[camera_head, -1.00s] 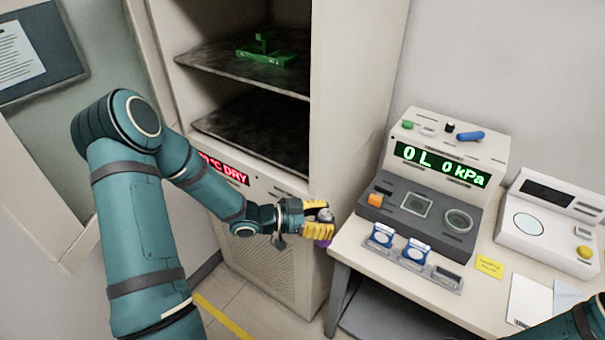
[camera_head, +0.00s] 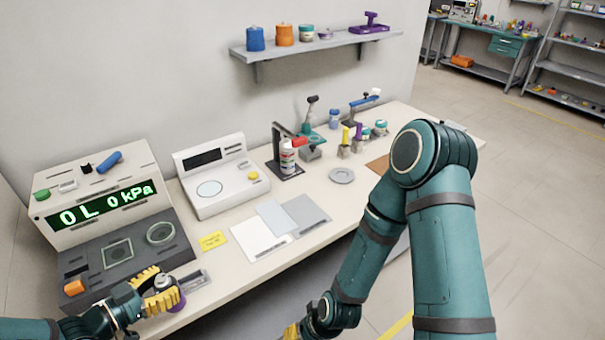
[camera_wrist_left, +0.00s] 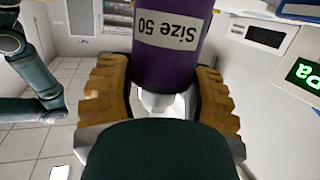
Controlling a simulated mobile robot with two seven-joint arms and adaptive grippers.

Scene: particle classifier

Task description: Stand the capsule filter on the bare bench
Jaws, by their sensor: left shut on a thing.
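The capsule filter, a purple cylinder with a pale label reading Size 50, shows close up in the left wrist view (camera_wrist_left: 172,45). In the head view its grey top and part of its purple body (camera_head: 177,304) show at the lower left. My left gripper (camera_head: 160,296) is shut on it, with yellow fingers on both sides. It holds the filter at the bench's front edge, before the dark instrument; whether the base touches anything is hidden. The pale bench (camera_head: 232,280) has bare surface along its front. My right gripper (camera_head: 291,331) is cut off at the bottom edge, so its opening is unclear.
The pump instrument (camera_head: 100,195) reads 0 L and 0 kPa. A yellow note (camera_head: 212,241), paper sheets (camera_head: 262,238), a white balance (camera_head: 216,180) and a stand with a white container (camera_head: 288,158) occupy the bench.

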